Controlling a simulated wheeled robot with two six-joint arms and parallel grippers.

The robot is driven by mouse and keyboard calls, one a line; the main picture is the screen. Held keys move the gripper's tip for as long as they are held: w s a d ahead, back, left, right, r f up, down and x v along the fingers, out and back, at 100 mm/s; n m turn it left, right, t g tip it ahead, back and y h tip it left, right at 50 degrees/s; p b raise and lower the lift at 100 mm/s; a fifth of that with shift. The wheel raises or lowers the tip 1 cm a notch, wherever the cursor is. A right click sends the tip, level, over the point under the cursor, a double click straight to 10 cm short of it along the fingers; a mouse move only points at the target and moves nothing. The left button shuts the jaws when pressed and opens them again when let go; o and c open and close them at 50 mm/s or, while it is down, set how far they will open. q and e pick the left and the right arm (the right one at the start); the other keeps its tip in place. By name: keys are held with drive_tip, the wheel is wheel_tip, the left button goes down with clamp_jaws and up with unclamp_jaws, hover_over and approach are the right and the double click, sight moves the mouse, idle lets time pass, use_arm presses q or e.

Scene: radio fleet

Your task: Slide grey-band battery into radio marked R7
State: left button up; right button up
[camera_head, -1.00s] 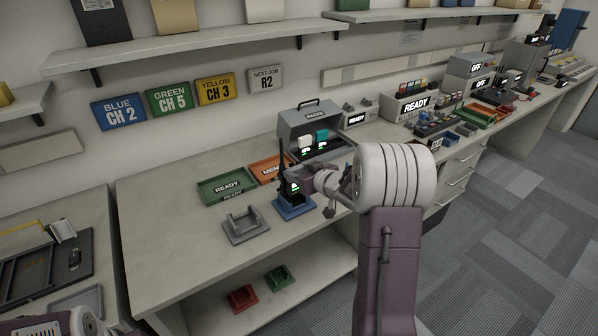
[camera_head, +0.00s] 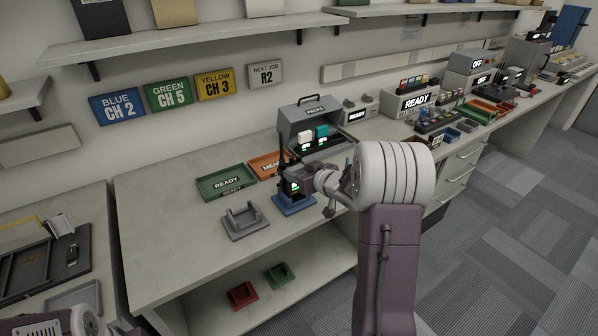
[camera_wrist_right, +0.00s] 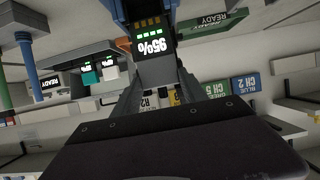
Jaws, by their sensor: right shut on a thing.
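A dark upright radio (camera_head: 282,158) with an antenna stands in a blue stand (camera_head: 297,207) on the bench; I cannot read an R7 mark on it. My right gripper (camera_head: 308,184) is at its right side, shut on a dark battery with a lit green display (camera_head: 294,186). In the right wrist view the battery (camera_wrist_right: 153,45) shows 95% and green bars between the fingers, against the radio and the blue stand. I cannot see a grey band or tell how far the battery is inside. My left gripper is out of view; only part of that arm shows at lower left.
A charger labelled PACKS (camera_head: 309,125) with white and teal packs stands close behind. A green READY tray (camera_head: 226,182), an orange tray (camera_head: 268,164) and an empty grey cradle (camera_head: 245,221) lie to the left. The bench's front left is clear.

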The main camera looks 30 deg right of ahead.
drive_tip(key=shift+f+b, duration=1.2)
drive_tip(key=shift+f, duration=0.45)
drive_tip(key=o, duration=1.6)
drive_tip(key=p+v, duration=0.2)
drive_tip(key=v, duration=0.7)
drive_tip(key=shift+r, duration=0.1)
